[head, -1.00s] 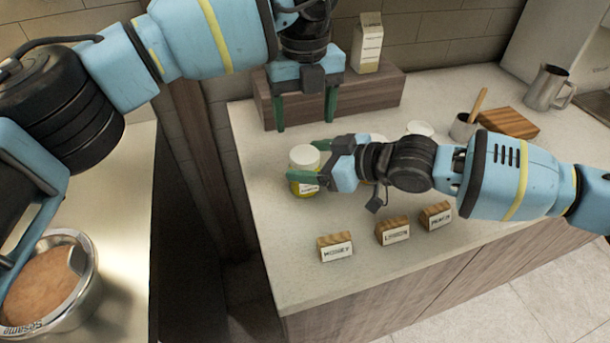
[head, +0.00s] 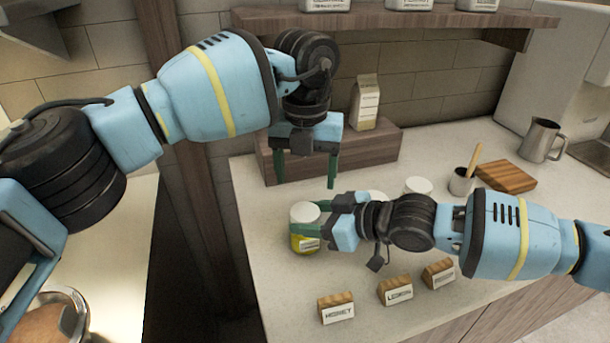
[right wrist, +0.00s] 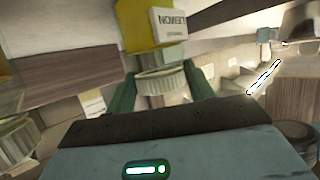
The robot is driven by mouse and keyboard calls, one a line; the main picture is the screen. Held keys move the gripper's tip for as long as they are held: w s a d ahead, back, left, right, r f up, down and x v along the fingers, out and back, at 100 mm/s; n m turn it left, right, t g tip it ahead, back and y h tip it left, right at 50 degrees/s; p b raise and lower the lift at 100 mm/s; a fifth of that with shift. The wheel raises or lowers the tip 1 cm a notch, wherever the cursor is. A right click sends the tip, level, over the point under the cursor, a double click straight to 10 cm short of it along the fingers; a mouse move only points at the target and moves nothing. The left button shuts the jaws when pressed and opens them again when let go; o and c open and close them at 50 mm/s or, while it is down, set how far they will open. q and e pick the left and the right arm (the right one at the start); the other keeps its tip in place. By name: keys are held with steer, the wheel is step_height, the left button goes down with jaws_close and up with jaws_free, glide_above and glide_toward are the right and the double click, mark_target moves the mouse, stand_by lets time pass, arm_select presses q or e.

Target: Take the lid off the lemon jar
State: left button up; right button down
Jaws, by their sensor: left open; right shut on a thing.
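The lemon jar (head: 306,245) is yellow with a pale label and stands upright near the counter's left side. Its white lid (head: 305,213) is at its top. In the right wrist view the yellow body (right wrist: 140,30) bears a LEMON label, and the ribbed lid (right wrist: 163,86) lies between my fingers. My right gripper (head: 318,220) comes in from the right and is shut on the lid. I cannot tell whether the lid is apart from the jar. My left gripper (head: 306,185) is open and empty, pointing down above the counter behind the jar.
Two white-lidded jars (head: 418,186) stand behind my right arm. Wooden signs (head: 336,308) line the front. A wooden riser (head: 375,150) with a carton (head: 366,103) is behind. A stick cup (head: 460,182), board (head: 506,177) and metal jug (head: 541,140) stand at right.

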arm_select(q)
steer(key=m, duration=0.9)
steer(key=shift+m, duration=0.3)
steer(key=m, duration=1)
steer(key=shift+m, duration=0.4)
steer(key=m, duration=0.4)
steer(key=shift+m, duration=0.3)
steer(key=m, duration=0.4)
steer(key=shift+m, duration=0.3)
steer(key=m, duration=0.4)
steer(key=shift+m, duration=0.3)
steer(key=m, duration=0.5)
